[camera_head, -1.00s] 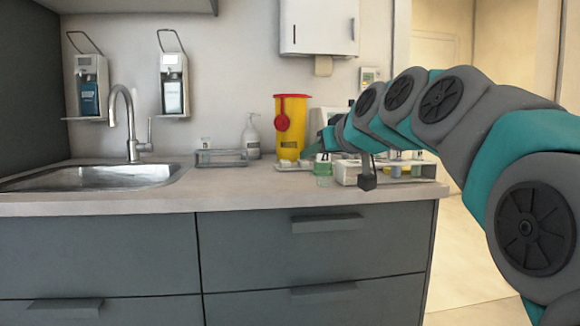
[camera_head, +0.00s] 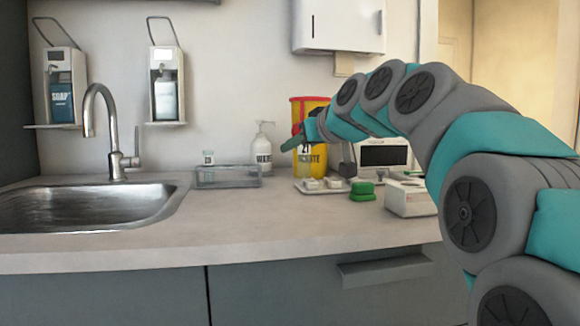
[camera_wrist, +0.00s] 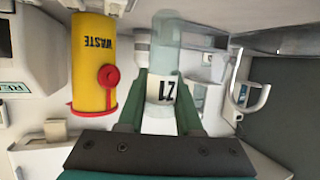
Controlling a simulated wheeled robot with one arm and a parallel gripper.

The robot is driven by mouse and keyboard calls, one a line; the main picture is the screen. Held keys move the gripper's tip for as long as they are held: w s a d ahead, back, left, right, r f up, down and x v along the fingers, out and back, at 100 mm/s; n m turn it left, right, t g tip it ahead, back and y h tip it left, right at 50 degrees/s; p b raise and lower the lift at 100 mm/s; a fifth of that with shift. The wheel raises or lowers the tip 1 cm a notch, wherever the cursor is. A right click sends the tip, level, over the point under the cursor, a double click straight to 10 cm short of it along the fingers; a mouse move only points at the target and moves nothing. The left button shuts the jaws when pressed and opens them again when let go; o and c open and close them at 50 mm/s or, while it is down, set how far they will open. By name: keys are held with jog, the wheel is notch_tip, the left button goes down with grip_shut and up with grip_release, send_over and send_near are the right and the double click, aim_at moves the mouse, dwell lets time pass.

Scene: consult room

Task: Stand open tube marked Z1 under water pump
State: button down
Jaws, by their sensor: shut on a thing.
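My gripper (camera_wrist: 160,112) is shut on a clear tube (camera_wrist: 166,32) with a white label marked Z1. The wrist view is upside down, so the label reads inverted. In the head view my gripper (camera_head: 294,143) is above the counter, in front of the yellow waste bin, and the Z1 label shows against the bin. The water pump (camera_head: 263,155), a white bottle with a dark-lettered label, stands on the counter just left of my gripper. The tube is apart from the counter and not under the spout in the head view. Its contents are unclear.
A yellow waste bin (camera_head: 318,108) stands behind my gripper. A clear rack (camera_head: 228,176) holding a small labelled tube is left of the pump. The front counter is clear.

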jog(key=shift+w+d+p+x, duration=0.3)
jog(key=shift+d+x, duration=0.15)
jog(key=shift+x, duration=1.75)
jog(key=shift+w+d+p+x, duration=0.3)
jog(key=shift+d+x, duration=0.15)
jog(key=shift+x, duration=1.75)
jog(key=shift+w+d+p+x, duration=0.3)
jog(key=shift+d+x, duration=0.15)
jog(key=shift+x, duration=1.75)
jog(key=shift+f, duration=0.2)
jog(key=shift+f, duration=0.15)
jog(key=c, duration=0.6)
grip_release()
